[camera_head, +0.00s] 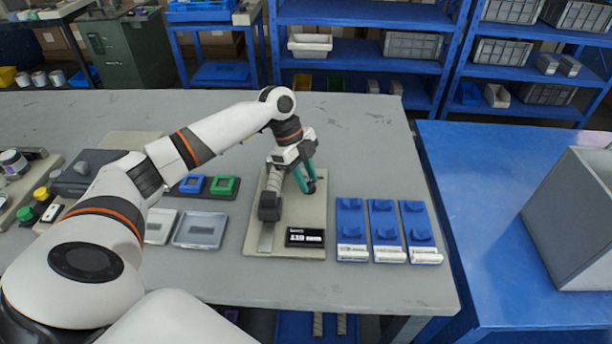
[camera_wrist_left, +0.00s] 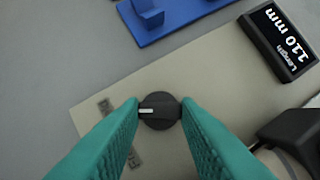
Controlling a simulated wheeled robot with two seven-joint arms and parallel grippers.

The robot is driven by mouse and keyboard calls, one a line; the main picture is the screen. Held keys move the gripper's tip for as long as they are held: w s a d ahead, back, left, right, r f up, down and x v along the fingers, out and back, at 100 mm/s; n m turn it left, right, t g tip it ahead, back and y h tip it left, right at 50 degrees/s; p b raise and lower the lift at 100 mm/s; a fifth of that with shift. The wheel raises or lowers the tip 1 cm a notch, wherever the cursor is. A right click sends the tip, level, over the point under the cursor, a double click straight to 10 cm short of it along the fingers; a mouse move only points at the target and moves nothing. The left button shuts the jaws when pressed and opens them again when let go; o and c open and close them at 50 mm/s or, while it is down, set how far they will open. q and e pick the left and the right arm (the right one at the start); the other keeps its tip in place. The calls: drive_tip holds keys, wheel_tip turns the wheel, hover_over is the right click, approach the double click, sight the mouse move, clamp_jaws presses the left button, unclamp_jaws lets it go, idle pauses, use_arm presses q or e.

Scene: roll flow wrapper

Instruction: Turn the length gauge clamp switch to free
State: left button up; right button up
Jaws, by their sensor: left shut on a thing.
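The length gauge is a beige plate (camera_head: 310,215) on the grey table, with a dark sliding block (camera_head: 269,206) and a display (camera_head: 305,237). In the left wrist view the display (camera_wrist_left: 283,40) reads 110 mm. The clamp switch is a round black knob (camera_wrist_left: 160,111) with a white mark pointing left in that view. My left gripper (camera_head: 309,187) reaches down at the plate's right side. Its teal fingers (camera_wrist_left: 160,118) are shut on the knob, one on each side. Small labels (camera_wrist_left: 106,107) beside the knob are too blurred to read, one partly behind a finger. My right gripper is not in view.
Several blue holders (camera_head: 351,220) with white labels stand right of the gauge. A blue table (camera_head: 500,200) with a grey bin (camera_head: 575,220) is at right.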

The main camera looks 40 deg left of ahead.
use_arm(q)
drive_tip(key=shift+s+r+n+p, duration=0.15)
drive_tip(key=shift+n+p, duration=0.15)
drive_tip(key=shift+p, duration=0.45)
drive_tip(key=n+t+p, duration=0.1)
drive_tip(key=n+p, duration=0.2)
drive_tip(key=p, duration=0.1)
drive_tip(key=n+t+y+p, duration=0.1)
drive_tip(key=n+p, duration=0.2)
drive_tip(key=p, duration=0.2)
drive_tip(key=n+t+p, duration=0.1)
drive_tip(key=n+p, duration=0.2)
drive_tip(key=p, duration=0.2)
drive_tip(key=shift+s+d+r+y, duration=0.15)
drive_tip(key=shift+s+d+y, duration=0.05)
drive_tip(key=shift+s+y, duration=0.1)
drive_tip(key=shift+f+n+t+y+p, duration=0.15)
drive_tip(key=shift+n+t+p, duration=0.05)
drive_tip(key=shift+n+p, duration=0.45)
drive_tip(key=shift+f+n+t+y+p, duration=0.1)
drive_tip(key=shift+n+t+y+p, duration=0.1)
drive_tip(key=shift+n+p, duration=0.4)
drive_tip(key=o, duration=1)
drive_tip(key=b+v, duration=0.1)
drive_tip(key=v, duration=1.1)
drive_tip(key=shift+b, duration=0.3)
